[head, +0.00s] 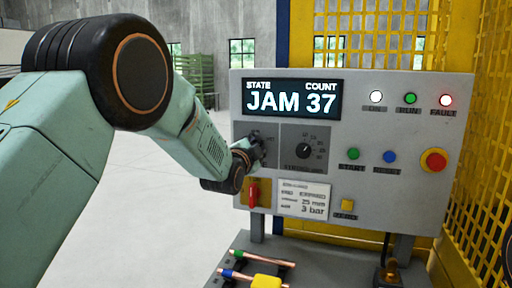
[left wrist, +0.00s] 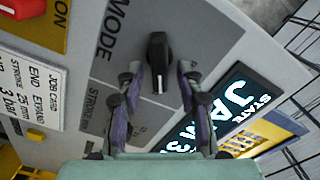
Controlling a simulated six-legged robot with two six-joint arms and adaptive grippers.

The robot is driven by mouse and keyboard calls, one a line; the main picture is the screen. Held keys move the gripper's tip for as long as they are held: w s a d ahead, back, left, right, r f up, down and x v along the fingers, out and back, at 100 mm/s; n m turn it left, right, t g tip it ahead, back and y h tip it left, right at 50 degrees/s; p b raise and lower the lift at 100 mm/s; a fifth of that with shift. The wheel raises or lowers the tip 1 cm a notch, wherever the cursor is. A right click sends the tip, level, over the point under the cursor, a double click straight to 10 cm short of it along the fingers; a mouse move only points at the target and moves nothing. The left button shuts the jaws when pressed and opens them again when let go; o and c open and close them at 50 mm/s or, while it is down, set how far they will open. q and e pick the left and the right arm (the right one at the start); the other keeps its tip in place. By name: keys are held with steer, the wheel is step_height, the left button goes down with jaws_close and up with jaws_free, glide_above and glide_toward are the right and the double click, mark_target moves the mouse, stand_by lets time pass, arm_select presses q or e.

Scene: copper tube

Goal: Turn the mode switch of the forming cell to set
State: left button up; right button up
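The mode switch (left wrist: 158,58), a black knob with a pale pointer line, sits on a dark grey plate marked MODE in the left wrist view. My left gripper (left wrist: 159,68) is open, with one finger on each side of the knob and a visible gap on both sides. In the head view my left gripper (head: 257,150) is at the panel's left part and hides the switch. The forming cell's panel (head: 390,190) has a display (head: 292,98) reading JAM 37. My right gripper is not in view.
A second dial (head: 304,150) sits just right of the mode plate. A red handle (head: 253,195) is below my gripper. Tubes (head: 262,258) lie on the shelf below.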

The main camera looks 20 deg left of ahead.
arm_select(q)
steer(key=s, duration=1.2)
steer(key=shift+a, duration=0.25)
stand_by(0.3)
